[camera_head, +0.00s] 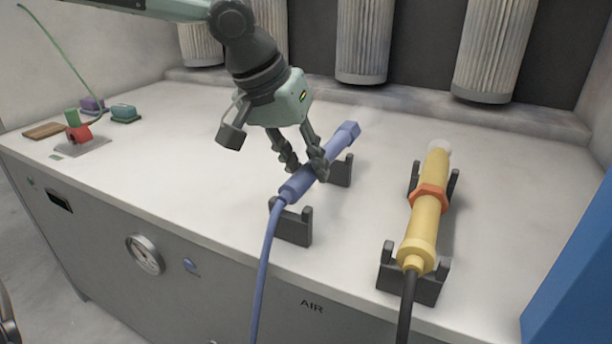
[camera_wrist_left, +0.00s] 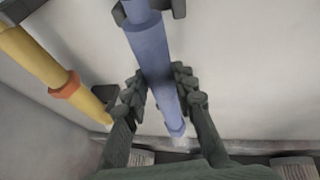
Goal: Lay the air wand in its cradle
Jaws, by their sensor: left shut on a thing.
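The blue air wand (camera_head: 341,140) has a blue hose running down from its near end over the bench front. My left gripper (camera_head: 306,172) is shut on the wand around its middle, one finger on each side. The wrist view also shows the wand (camera_wrist_left: 150,50) between the fingers (camera_wrist_left: 160,88). The wand lies lengthwise over a dark cradle of two forked holders, the front one (camera_head: 291,226) and the back one (camera_head: 342,172). I cannot tell whether it touches the forks. My right gripper is not in view.
A yellow wand (camera_head: 424,215) with an orange collar rests in a dark cradle (camera_head: 432,287) to the right. A red clamp-like part (camera_head: 78,135) and small blocks stand at the far left. A blue panel (camera_head: 580,280) bounds the right. The bench middle-left is clear.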

